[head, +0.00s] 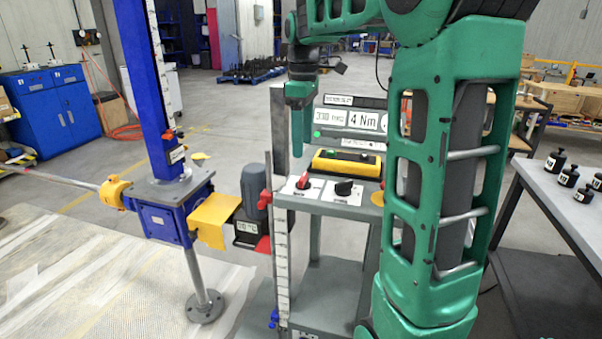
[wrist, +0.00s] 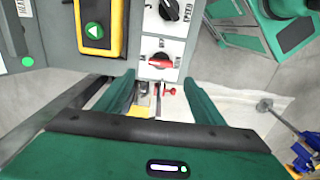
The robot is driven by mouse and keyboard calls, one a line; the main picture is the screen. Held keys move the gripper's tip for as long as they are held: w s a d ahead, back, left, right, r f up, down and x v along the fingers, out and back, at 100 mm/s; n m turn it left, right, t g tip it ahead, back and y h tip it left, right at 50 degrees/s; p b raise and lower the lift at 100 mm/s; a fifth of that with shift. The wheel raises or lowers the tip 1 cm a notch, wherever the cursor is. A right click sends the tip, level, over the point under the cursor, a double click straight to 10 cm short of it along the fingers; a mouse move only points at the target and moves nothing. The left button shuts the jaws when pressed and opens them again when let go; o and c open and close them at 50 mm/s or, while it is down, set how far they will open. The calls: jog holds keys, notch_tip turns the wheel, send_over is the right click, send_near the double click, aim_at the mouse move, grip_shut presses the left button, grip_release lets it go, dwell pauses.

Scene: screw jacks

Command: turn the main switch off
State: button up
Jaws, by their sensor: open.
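The main switch appears to be the red rotary knob (head: 303,181) on a pale plate at the left of the grey control stand. In the wrist view the red knob (wrist: 160,62) lies roughly crosswise in the picture, just beyond the fingertips; its plate markings are too small to read. My gripper (head: 297,154) hangs above the knob in the head view. In the wrist view my gripper (wrist: 158,82) is open and empty, its two green fingers spread to either side of the knob's line. The fingers appear apart from the knob.
A black rotary knob (head: 344,187) sits right of the red one. A yellow box (head: 347,163) with a green button lies behind them, below the display panels (head: 348,120). A blue screw jack (head: 168,215) with a motor (head: 253,186) stands left. A table (head: 560,190) with black weights stands right.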

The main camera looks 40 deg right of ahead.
aim_at(303, 175)
notch_tip(303, 175, down, 10)
jog(key=shift+r, duration=0.15)
jog(key=shift+c, duration=0.2)
jog(key=c, duration=1)
